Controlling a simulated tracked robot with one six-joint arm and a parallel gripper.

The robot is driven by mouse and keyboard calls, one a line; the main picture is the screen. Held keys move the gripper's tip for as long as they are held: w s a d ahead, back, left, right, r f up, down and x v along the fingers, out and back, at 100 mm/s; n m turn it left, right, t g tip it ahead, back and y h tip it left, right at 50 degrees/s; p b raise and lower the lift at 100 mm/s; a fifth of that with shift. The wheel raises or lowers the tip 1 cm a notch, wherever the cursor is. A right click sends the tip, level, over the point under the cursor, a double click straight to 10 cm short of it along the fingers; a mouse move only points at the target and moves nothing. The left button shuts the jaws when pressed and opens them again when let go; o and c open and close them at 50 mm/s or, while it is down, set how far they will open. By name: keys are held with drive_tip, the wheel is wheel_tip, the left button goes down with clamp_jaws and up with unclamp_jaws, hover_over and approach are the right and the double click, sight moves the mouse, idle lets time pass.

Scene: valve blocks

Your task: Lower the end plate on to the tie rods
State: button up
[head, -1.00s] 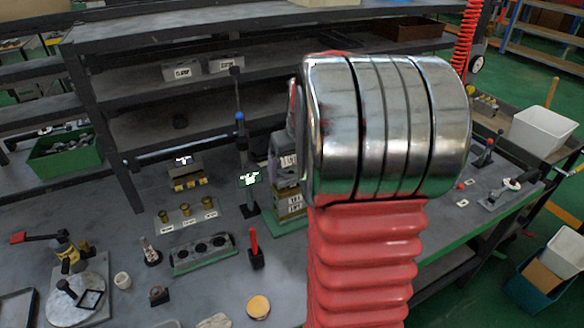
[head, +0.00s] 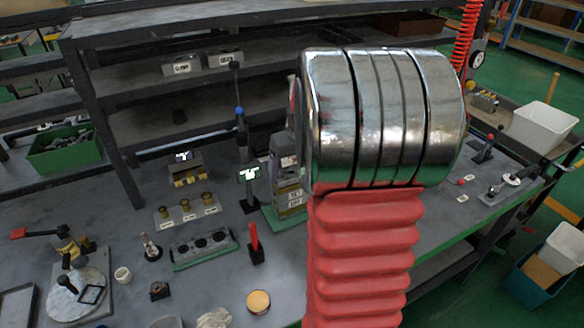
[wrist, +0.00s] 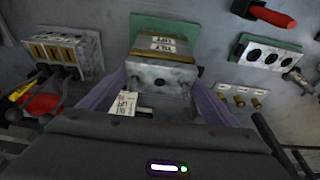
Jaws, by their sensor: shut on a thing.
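My gripper (wrist: 160,82) is shut on the end plate (wrist: 158,76), a grey metal plate between its purple fingers. A white tag (wrist: 122,103) shows beside the left finger. Beyond the plate is the valve stack (wrist: 163,43), with labelled blocks on a green base. In the head view the stack (head: 292,203) stands on the bench, partly hidden by my arm, with the gripper (head: 284,165) just above it. The tie rods cannot be made out. I cannot tell whether the plate touches the stack.
A small display on a stand (head: 249,174) is close left of the stack. A green-based block with three holes (head: 203,247), a red-handled tool (head: 254,243) and brass fittings (head: 186,210) are on the bench. Shelves (head: 180,125) rise behind.

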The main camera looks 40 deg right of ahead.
drive_tip(key=shift+f, duration=0.25)
drive_tip(key=o, duration=1.2)
drive_tip(key=v, duration=1.3)
drive_tip(key=shift+s+r, duration=0.1)
drive_tip(key=shift+r, duration=0.25)
